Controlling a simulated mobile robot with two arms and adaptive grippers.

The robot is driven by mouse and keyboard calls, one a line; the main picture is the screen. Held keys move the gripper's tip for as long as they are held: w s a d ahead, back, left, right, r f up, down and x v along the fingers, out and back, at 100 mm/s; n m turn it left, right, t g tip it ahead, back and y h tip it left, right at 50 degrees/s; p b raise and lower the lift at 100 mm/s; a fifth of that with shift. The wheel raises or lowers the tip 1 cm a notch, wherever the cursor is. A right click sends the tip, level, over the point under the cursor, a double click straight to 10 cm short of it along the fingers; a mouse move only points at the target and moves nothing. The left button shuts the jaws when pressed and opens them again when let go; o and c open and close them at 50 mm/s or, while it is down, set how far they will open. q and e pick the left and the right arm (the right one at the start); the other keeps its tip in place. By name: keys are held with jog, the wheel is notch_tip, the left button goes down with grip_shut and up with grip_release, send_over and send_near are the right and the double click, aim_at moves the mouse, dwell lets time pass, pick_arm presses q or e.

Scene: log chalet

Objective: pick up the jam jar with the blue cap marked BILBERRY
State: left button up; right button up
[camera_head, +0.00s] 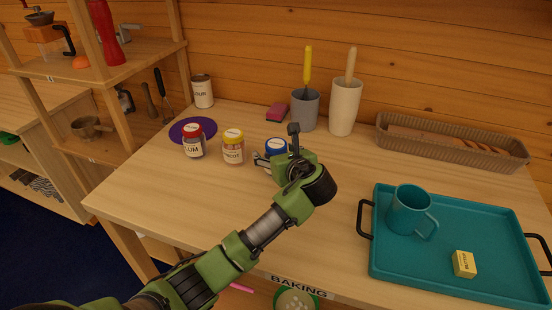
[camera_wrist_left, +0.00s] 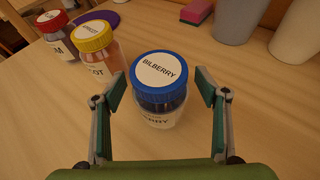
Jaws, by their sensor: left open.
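The jam jar with the blue cap marked BILBERRY (camera_wrist_left: 159,82) stands upright on the wooden table, between the two open fingers of my left gripper (camera_wrist_left: 165,98) in the wrist view. In the head view only its blue cap (camera_head: 276,146) shows well; my left gripper (camera_head: 276,162) hides much of the jar. The fingers stand apart on both sides, with a gap visible to the jar. A yellow-capped jar marked APRICOT (camera_wrist_left: 93,45) stands to its left, and a red-capped jar (camera_head: 193,140) farther left. My right gripper is out of view.
A purple disc (camera_head: 206,126) lies behind the red-capped jar. Grey (camera_head: 304,112) and cream (camera_head: 344,108) pots stand at the back with a pink block (camera_head: 277,112). A teal tray (camera_head: 400,268) with a mug (camera_head: 406,210) and butter (camera_head: 464,264) is at right.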

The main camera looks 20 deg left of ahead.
pick_arm(q)
jog(key=shift+r, duration=0.15)
jog(key=c, duration=1.6)
